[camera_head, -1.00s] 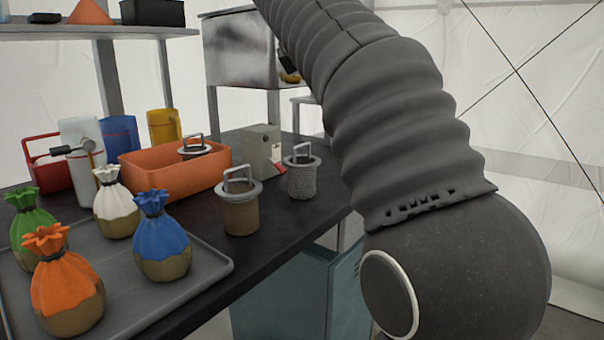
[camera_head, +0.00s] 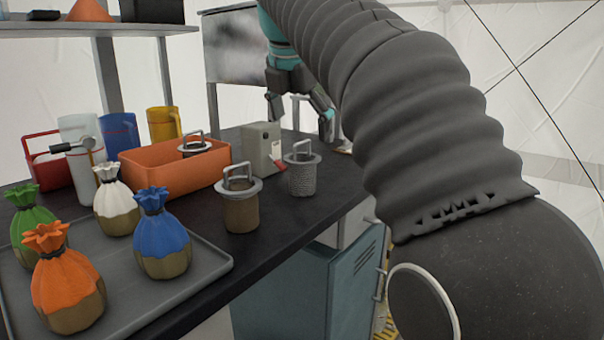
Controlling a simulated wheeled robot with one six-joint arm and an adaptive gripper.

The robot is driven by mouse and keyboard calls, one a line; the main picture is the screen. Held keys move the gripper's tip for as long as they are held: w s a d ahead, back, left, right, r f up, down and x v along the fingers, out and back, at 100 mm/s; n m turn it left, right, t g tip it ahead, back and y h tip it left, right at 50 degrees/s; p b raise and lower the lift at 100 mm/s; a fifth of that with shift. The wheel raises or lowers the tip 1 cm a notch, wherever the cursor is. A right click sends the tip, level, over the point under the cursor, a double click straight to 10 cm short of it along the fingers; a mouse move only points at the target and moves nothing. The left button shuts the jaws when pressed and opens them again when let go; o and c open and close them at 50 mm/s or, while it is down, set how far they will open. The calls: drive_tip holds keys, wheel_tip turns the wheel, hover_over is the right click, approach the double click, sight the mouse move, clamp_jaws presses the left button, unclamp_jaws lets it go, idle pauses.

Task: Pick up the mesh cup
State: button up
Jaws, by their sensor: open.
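The mesh cup (camera_head: 303,178) is grey with a textured wall, a wide rim and an upright loop handle. It stands upright on the dark table, right of a brown cup of similar shape (camera_head: 240,210). My gripper (camera_head: 301,110) is behind and above the mesh cup in the picture.
A grey box (camera_head: 262,148) stands just behind the mesh cup. An orange bin (camera_head: 165,182) with another handled cup (camera_head: 194,146) is to the left. A grey tray (camera_head: 205,262) holds several tied bags. The table's right edge is clear.

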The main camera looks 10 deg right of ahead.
sight(303, 156)
drive_tip(key=b+x, duration=0.2)
drive_tip(key=x, duration=0.6)
drive_tip(key=shift+w+a, duration=0.15)
drive_tip(key=shift+w, duration=0.05)
drive_tip(key=c, duration=1.2)
